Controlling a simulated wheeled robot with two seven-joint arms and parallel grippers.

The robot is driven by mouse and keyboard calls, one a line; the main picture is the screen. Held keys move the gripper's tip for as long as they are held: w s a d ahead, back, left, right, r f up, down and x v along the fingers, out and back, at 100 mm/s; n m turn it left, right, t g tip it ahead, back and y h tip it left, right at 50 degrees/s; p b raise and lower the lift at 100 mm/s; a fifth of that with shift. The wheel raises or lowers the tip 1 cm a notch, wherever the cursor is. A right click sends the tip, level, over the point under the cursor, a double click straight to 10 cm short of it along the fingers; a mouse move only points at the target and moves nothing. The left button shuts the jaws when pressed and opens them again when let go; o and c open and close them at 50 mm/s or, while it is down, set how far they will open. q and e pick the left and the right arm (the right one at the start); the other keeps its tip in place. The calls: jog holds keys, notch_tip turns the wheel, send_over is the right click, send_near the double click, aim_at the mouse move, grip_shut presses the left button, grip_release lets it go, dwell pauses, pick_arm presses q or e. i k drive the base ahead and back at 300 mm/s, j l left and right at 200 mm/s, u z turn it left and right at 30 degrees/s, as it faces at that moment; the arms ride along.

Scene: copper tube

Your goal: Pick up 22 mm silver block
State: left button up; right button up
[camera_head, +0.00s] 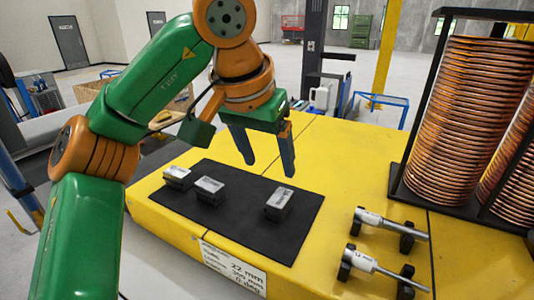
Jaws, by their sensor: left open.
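Three small silver-grey blocks with white labels lie on a black mat (245,228) on the yellow table. One is at the left (177,178), one is in the middle (209,190) and one is at the right (279,204). The block labels are too small to read, so I cannot tell which block is 22 mm. My left gripper (268,167) is open, with its two blue fingers pointing down. It is above the far edge of the mat, apart from the blocks and closest in the picture to the right one. My right gripper is out of view.
Two metal rods on black holders (378,268) lie at the right of the yellow table (345,155). A black rack with copper tube coils (458,120) stands behind them. A white sheet reading 22 mm (232,270) hangs at the table's front edge.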

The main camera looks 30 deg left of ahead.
aim_at(212, 192)
jog(key=k, duration=1.5)
